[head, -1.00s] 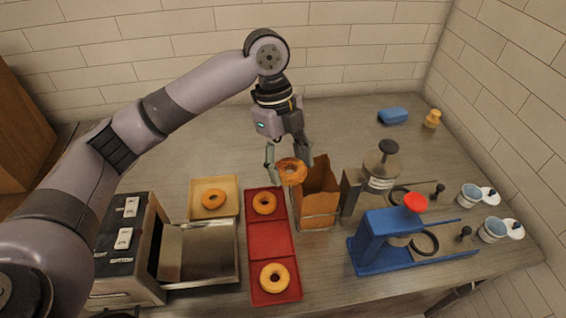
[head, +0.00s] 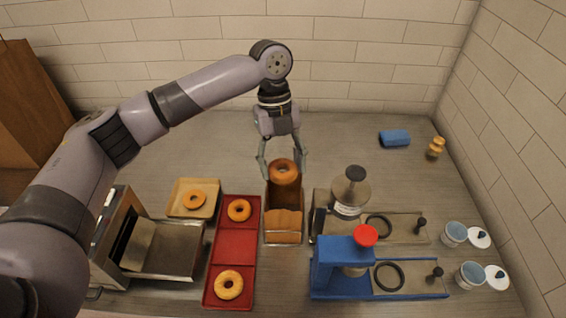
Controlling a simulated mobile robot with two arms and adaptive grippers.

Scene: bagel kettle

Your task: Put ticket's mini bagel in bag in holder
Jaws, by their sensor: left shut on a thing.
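My left gripper (head: 281,165) is shut on a brown mini bagel (head: 283,172). It holds the bagel over the back part of the open brown paper bag (head: 283,226), which stands upright in a wire holder. The bagel hides part of the bag's opening, and I cannot tell how far above the rim it is. Other bagels lie apart: one (head: 239,210) in the back compartment of the red tray (head: 240,240), a paler one (head: 228,284) in its front compartment, and one (head: 194,199) on a wooden board (head: 181,210). No ticket can be made out. My right gripper is not in view.
A grey press (head: 348,192) and a blue press (head: 340,262) with a red knob stand right of the bag. A metal toaster-like box (head: 165,249) is at left. Cups with lids (head: 455,234) are at far right. The back counter is mostly clear.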

